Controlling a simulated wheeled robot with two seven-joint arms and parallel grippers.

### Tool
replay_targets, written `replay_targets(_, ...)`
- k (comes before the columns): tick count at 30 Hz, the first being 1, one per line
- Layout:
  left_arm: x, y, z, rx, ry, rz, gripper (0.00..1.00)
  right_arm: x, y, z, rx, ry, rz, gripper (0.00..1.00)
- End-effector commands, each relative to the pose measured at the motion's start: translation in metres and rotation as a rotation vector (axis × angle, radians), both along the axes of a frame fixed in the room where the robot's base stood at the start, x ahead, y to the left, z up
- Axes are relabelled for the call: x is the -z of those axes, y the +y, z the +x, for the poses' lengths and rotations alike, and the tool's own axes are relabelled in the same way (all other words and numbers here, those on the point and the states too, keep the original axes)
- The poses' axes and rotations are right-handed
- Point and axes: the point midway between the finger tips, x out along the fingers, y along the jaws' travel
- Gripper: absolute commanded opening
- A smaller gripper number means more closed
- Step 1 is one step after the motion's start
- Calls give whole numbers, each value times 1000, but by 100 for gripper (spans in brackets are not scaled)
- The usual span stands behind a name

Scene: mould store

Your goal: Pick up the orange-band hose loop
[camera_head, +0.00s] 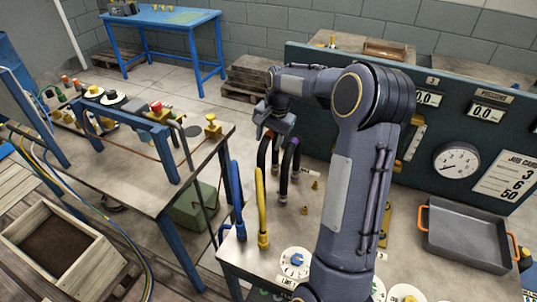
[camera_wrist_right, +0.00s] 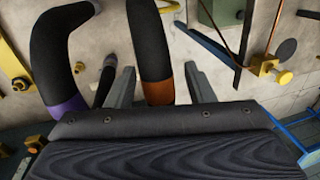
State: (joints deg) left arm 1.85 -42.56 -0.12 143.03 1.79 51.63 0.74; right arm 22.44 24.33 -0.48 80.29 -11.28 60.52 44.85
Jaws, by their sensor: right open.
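The orange-band hose loop is a black bent hose (camera_wrist_right: 150,40) with an orange-brown band (camera_wrist_right: 157,92). In the head view it stands upright on the bench (camera_head: 263,150), just below my right gripper (camera_head: 275,128). In the right wrist view my right gripper (camera_wrist_right: 160,72) is open, with one finger on each side of this hose near its band. I see gaps beside the hose and cannot tell whether a finger touches it. A purple-band black hose (camera_wrist_right: 55,50) stands to its left there and to its right in the head view (camera_head: 289,165). My left gripper is not in view.
A yellow hose (camera_head: 261,205) and a blue hose (camera_head: 237,195) stand nearby on the same bench. A teal gauge panel (camera_head: 440,125) rises behind. A grey tray (camera_head: 465,235) with orange handles sits at the right. Small brass pegs (camera_head: 304,210) stand near the hoses.

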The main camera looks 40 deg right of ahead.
Motion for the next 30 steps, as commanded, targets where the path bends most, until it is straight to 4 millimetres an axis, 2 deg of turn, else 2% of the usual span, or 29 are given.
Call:
replay_targets(5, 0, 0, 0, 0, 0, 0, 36, 0, 0, 0, 0, 0, 0, 47)
replay_targets(16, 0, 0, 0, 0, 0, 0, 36, 0, 0, 0, -1, 0, 0, 0)
replay_targets(25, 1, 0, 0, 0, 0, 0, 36, -4, 0, 1, 0, -3, -2, 0)
replay_targets(30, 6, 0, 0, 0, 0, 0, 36, -27, -1, 1, 0, -8, -3, 0)
